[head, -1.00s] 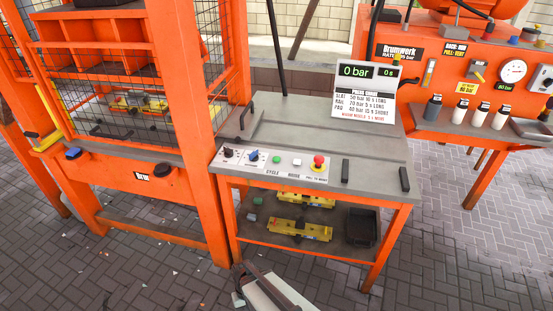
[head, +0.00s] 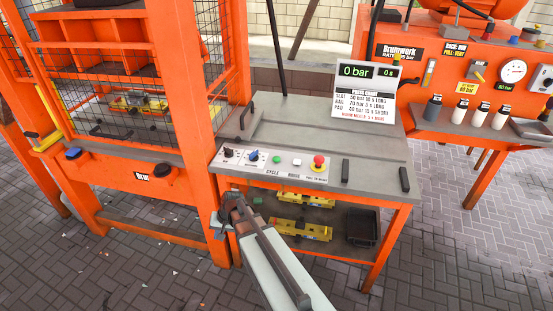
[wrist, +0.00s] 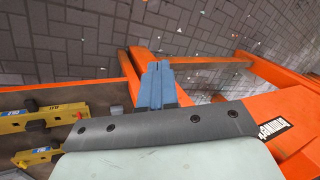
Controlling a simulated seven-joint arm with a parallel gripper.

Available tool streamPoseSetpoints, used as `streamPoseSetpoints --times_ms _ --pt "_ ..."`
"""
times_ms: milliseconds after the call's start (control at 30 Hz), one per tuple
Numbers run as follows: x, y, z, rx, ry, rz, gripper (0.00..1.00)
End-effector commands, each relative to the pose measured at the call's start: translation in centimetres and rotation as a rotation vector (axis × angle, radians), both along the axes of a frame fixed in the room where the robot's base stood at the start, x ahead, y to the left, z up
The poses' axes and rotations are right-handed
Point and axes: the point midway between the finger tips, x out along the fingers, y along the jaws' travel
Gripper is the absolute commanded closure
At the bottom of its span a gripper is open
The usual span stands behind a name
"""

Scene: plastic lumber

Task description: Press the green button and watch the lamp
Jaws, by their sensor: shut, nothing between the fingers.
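The green button (head: 276,159) is on the pale control strip along the front of the grey-topped orange bench, above the CYCLE label. It stands between a blue knob (head: 253,155) and a small white button or cap (head: 297,162). I cannot tell which part is the lamp; nothing on the strip looks clearly lit. My gripper (head: 217,227) is in front of the bench, lower and left of the button, apart from it. Its blue fingers (wrist: 158,85) are together and empty in the wrist view. The green button is not visible in the wrist view.
A red mushroom button (head: 318,161) is right on the strip, a dark knob (head: 230,153) left. A display (head: 368,88) reads 0 bar and 0 s. The orange caged press (head: 205,130) stands close left. Yellow parts (head: 300,229) lie on the lower shelf.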

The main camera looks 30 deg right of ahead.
Motion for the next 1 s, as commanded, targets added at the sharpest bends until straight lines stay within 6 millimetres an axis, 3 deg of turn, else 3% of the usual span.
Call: streamPoseSetpoints --times_ms 200,567,800,1000 --pt "5.1 -1.2 5.7 0.041 -0.107 -0.061 1.00" --pt "11.2 -4.5 15.9 0.104 -0.274 -0.143 1.00" --pt "13.2 -9.8 22.7 0.116 -0.378 -0.168 1.00" --pt "12.3 -16.1 26.5 0.089 -0.437 -0.156 1.00"
